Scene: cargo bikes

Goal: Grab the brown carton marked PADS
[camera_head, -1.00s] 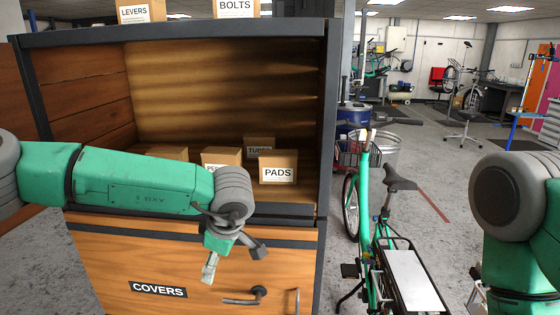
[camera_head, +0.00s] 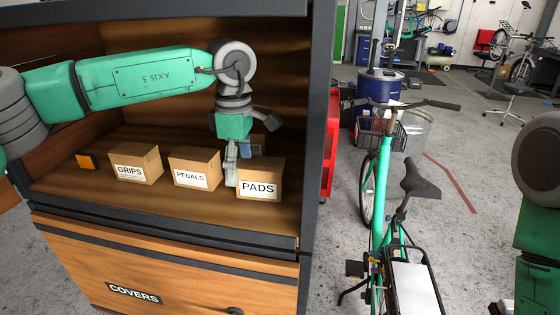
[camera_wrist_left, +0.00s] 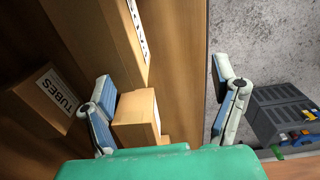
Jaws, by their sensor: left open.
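The brown PADS carton (camera_head: 260,180) stands at the right end of the row on the wooden shelf, its white label facing out. My left gripper (camera_head: 238,165) points down at the carton's upper left side, overlapping the gap beside the PEDALS carton (camera_head: 194,167). Its fingers are apart and hold nothing. In the left wrist view the open fingers (camera_wrist_left: 163,78) flank a small carton (camera_wrist_left: 138,110) below a large carton (camera_wrist_left: 95,35) whose label I cannot fully read. I cannot tell from that view which one is PADS. My right gripper is out of view.
The TUBES carton (camera_wrist_left: 42,98) stands behind PADS, mostly hidden in the head view. The GRIPS carton (camera_head: 137,165) is further left. The cabinet's dark right post (camera_head: 312,130) stands close to PADS. A green bike (camera_head: 385,200) stands right of the cabinet.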

